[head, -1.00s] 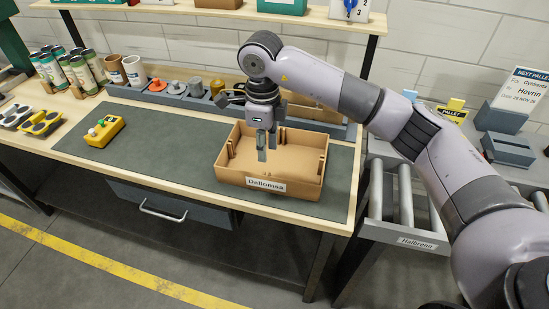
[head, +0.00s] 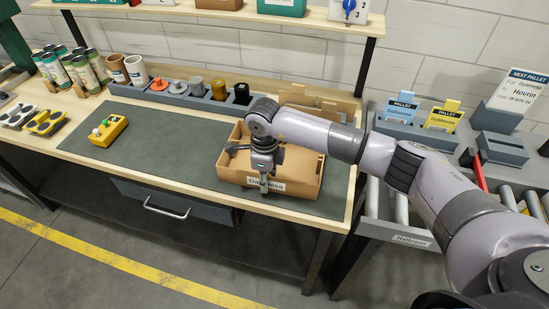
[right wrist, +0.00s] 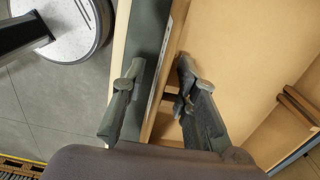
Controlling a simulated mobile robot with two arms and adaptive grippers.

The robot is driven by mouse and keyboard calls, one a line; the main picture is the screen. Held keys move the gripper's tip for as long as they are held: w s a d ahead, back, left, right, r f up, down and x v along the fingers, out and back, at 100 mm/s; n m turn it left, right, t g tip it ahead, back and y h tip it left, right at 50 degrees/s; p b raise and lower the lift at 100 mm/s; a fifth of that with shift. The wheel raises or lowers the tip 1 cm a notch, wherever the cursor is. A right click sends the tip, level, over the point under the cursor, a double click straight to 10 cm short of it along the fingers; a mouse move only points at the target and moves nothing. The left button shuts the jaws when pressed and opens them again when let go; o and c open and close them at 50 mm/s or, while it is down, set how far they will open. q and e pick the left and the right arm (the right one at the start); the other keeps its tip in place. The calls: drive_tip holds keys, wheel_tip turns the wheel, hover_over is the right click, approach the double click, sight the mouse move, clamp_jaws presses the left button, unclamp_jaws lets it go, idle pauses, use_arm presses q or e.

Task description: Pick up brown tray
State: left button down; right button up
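The brown tray (head: 305,182) sits on the dark green mat of the workbench, with a white label (head: 298,187) reading roughly "Dallomsa" on its front wall. My right gripper (head: 264,186) is at the middle of that front wall and covers part of the label. In the right wrist view, the right gripper (right wrist: 158,66) is open, with one finger outside the tray wall (right wrist: 163,85) and the other inside. Gaps show between fingers and wall. The tray (right wrist: 235,50) looks empty where visible; my arm hides part of it. My left gripper is not in view.
A yellow device (head: 107,131) lies on the mat (head: 170,140) left of the tray. Behind stand a grey holder (head: 205,101) with coloured pieces, several cans (head: 92,68) and cups. A roller conveyor (head: 400,205) is at right.

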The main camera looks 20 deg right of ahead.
clamp_jaws()
drive_tip(key=shift+r, duration=0.15)
idle(0.6)
